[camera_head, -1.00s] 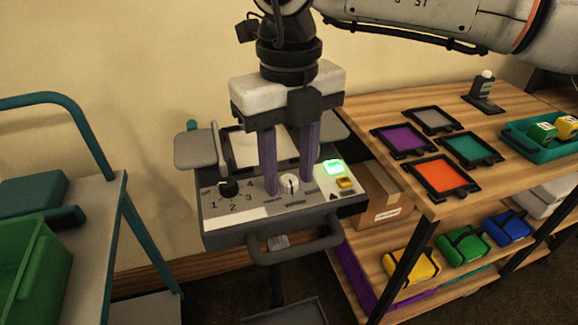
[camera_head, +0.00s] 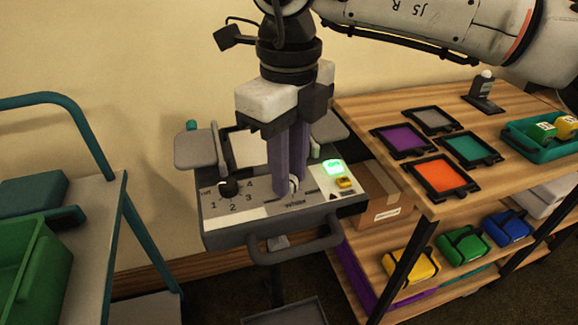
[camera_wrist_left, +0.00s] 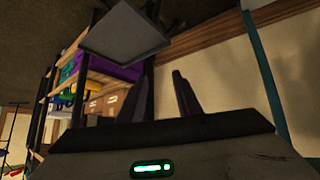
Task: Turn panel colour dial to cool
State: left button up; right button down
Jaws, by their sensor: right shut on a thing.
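The panel (camera_head: 247,222) is a grey control box with a numbered black knob (camera_head: 228,188) at left and a white dial (camera_head: 295,185) right of it. The word "White" shows in front of the dial. My right gripper (camera_head: 288,189) points down from above, its purple-grey fingers shut on the white dial and hiding much of it, so I cannot read its pointer. A green light (camera_head: 333,167) glows to the right. My left gripper (camera_wrist_left: 164,85) shows only in the left wrist view, its fingers apart and empty, away from the panel.
A yellow switch (camera_head: 345,182) sits right of the dial. A handle (camera_head: 298,250) runs along the panel's front. A wooden shelf unit (camera_head: 365,105) with coloured frames stands at right. A teal-railed cart (camera_head: 116,195) with a green bin (camera_head: 35,265) stands at left.

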jog(key=n, duration=0.3)
jog(key=shift+n, duration=0.4)
jog(key=shift+r+n, duration=0.1)
jog(key=shift+n, duration=1.7)
jog(key=c, duration=1.5)
grip_release()
jog(key=shift+c, duration=0.2)
notch_tip(320, 180, up, 10)
jog(key=shift+r+p, duration=0.15)
jog(key=shift+p, duration=0.3)
